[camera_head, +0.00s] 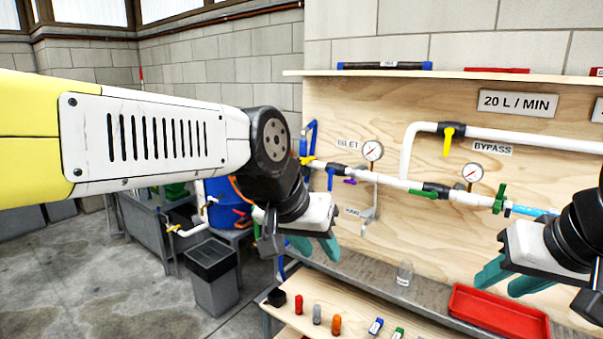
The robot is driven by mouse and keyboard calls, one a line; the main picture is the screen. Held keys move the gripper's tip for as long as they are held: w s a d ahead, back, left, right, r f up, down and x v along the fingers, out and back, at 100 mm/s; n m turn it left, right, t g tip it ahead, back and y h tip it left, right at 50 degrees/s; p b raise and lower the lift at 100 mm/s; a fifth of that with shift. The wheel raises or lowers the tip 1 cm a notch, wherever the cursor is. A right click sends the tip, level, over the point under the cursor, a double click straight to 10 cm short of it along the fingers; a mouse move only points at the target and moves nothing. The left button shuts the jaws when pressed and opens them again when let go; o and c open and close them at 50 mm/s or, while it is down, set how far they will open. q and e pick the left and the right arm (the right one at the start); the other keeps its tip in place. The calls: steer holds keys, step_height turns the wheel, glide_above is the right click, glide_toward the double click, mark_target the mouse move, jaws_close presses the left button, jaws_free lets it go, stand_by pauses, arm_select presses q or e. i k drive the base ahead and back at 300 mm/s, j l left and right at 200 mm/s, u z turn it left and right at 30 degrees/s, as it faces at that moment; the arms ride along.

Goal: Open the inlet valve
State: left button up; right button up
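A small yellow handle (308,160) sits at the left end of the white pipe, left of the partly legible INLET label (347,144). It appears to lie roughly along the pipe, but its exact angle is too small to tell. My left gripper (316,249) hangs below and in front of it, clear of the handle, with its teal fingers apart and empty. My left arm crosses the left of the view. My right gripper (508,284) is at the lower right, in front of the board, its teal fingers apart and empty.
Pressure gauges (372,150), a yellow bypass handle (448,140) and a green handle (499,198) are on the board's pipes. A red tray (497,316) and a clear jar (404,273) stand below. A grey bin (212,277) and blue barrel (228,205) are at left.

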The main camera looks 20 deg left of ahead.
mark_target(330, 172)
steer(key=i+j+u, duration=0.45)
steer(key=i, duration=0.15)
steer(key=i+l+u, duration=0.2)
steer(key=i+l, duration=0.2)
steer(key=l, duration=0.15)
